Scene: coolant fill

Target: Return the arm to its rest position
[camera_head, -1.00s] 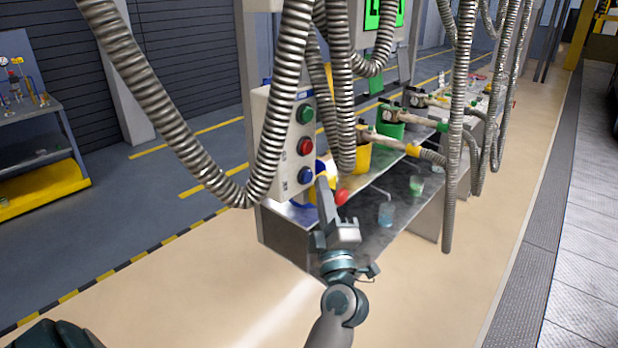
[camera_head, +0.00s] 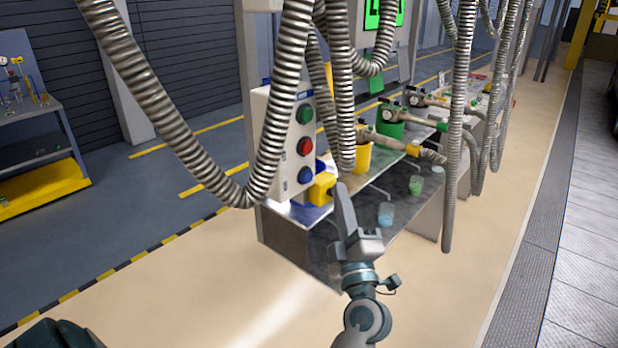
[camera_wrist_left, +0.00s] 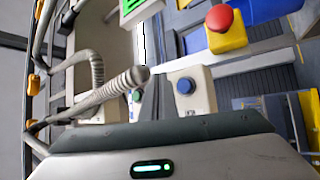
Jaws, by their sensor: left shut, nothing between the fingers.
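My left gripper (camera_head: 341,188) is shut and empty in the head view. It points up in front of the bench (camera_head: 285,240), close to the right of a yellow box (camera_head: 321,189). In the left wrist view the yellow box (camera_wrist_left: 228,38) carries a red button (camera_wrist_left: 219,18), apart from the fingers. A pale control box (camera_head: 277,140) with green, red and blue buttons stands left of the gripper. Its blue button (camera_wrist_left: 185,86) shows near the fingers in the wrist view. My right gripper is not in view.
Ribbed grey hoses (camera_head: 150,90) hang in front of the bench, several on the right too. Hose nozzles sit at yellow (camera_head: 363,158) and green (camera_head: 390,130) holders. A blue-tinted cup (camera_head: 386,214) is near the gripper. Floor (camera_head: 180,290) in front is clear.

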